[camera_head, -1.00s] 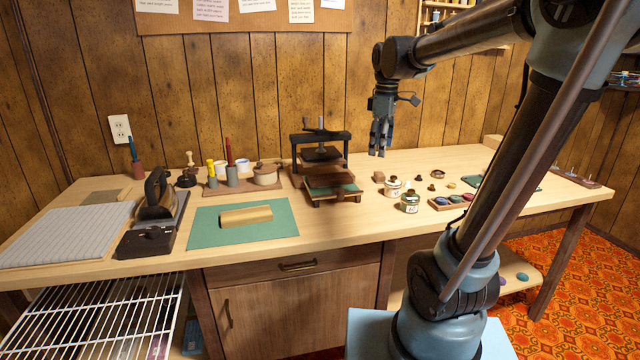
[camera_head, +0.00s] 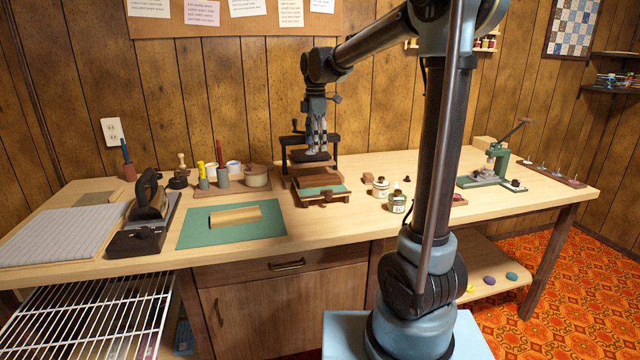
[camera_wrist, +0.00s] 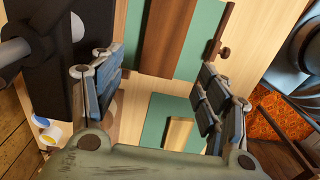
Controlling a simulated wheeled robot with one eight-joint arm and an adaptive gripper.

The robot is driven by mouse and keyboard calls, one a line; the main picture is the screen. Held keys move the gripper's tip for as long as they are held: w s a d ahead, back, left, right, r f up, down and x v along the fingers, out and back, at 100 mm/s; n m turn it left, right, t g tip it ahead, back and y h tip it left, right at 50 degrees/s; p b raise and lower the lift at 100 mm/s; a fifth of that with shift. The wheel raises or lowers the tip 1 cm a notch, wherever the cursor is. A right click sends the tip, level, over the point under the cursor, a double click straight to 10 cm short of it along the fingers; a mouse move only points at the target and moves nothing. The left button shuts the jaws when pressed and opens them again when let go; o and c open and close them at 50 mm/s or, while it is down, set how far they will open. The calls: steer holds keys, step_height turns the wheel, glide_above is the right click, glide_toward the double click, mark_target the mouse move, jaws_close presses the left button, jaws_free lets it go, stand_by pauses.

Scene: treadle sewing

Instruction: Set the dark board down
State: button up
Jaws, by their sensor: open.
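My gripper (camera_head: 316,150) points down in front of the press (camera_head: 284,155), above its wooden tray. In the wrist view the two fingers (camera_wrist: 160,92) are wide apart with nothing held between them. A dark brown board (camera_wrist: 167,38) lies flat on a green surface in the wrist view, apart from the fingers, with green showing on both sides. In the head view, brown wood (camera_head: 318,181) shows beneath the gripper, and the green inset (camera_head: 326,191) is at the front of the tray. The gripper partly hides the press.
A green mat (camera_head: 195,228) with a tan block (camera_head: 235,216) lies left of the press. Jars (camera_head: 397,203) stand to its right. A rack with pots (camera_head: 257,177) is close on the left. The table's front strip is mostly clear.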

glide_above(319, 178)
steer(key=f, duration=0.4)
steer(key=a+f, duration=0.1)
steer(key=f, duration=0.1)
steer(key=shift+w+f, duration=0.1)
steer(key=shift+f, duration=0.3)
steer(key=shift+d+f, duration=0.25)
steer(key=shift+f, duration=1.1)
steer(key=shift+d+f, duration=0.2)
steer(key=shift+f, duration=1.15)
steer(key=c, duration=1)
steer(key=shift+o, duration=0.2)
steer(key=shift+r, duration=0.1)
